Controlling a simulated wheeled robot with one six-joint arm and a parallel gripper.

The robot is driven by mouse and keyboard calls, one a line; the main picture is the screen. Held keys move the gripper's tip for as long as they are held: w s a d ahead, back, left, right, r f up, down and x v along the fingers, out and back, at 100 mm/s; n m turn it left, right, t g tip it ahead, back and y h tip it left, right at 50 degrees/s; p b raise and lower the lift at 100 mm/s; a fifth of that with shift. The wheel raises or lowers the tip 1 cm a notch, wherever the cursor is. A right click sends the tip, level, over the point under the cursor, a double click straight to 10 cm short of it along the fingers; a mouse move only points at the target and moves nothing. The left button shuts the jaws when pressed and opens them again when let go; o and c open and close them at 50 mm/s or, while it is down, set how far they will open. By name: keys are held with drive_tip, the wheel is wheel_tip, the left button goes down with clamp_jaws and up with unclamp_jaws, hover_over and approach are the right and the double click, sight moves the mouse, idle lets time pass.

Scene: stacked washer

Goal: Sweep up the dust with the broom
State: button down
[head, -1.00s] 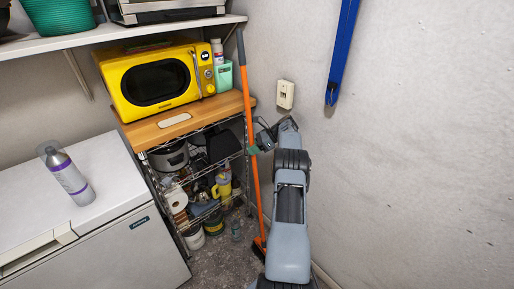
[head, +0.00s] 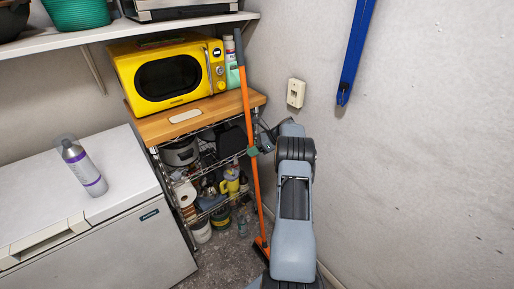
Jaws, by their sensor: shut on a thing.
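The broom (head: 257,190) stands nearly upright in front of the right side of the wire rack. It has a long orange handle with a dark grey top end, and its dark head (head: 262,248) is low near the floor, partly hidden by my arm. My gripper (head: 257,148) is shut on the broom's handle at about mid-height, near a green band. My arm hides much of the gripper. I cannot make out any distinct dust on the speckled grey floor (head: 215,263).
A wire rack with a wooden top (head: 160,128) holds a yellow microwave (head: 195,75) and several items below. A white chest freezer (head: 130,250) with a spray can (head: 82,167) stands left. The wall is close on the right, with a blue strip (head: 357,45). Little floor shows.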

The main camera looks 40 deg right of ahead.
drive_tip(key=shift+a+r, duration=0.1)
drive_tip(key=shift+a, duration=0.1)
drive_tip(key=shift+w+a+f+p, duration=0.1)
drive_tip(key=shift+a+f+p, duration=0.1)
drive_tip(key=shift+a, duration=0.85)
drive_tip(key=shift+w+a+f+p, duration=0.1)
drive_tip(key=shift+a+p, duration=0.05)
drive_tip(key=shift+a, duration=0.85)
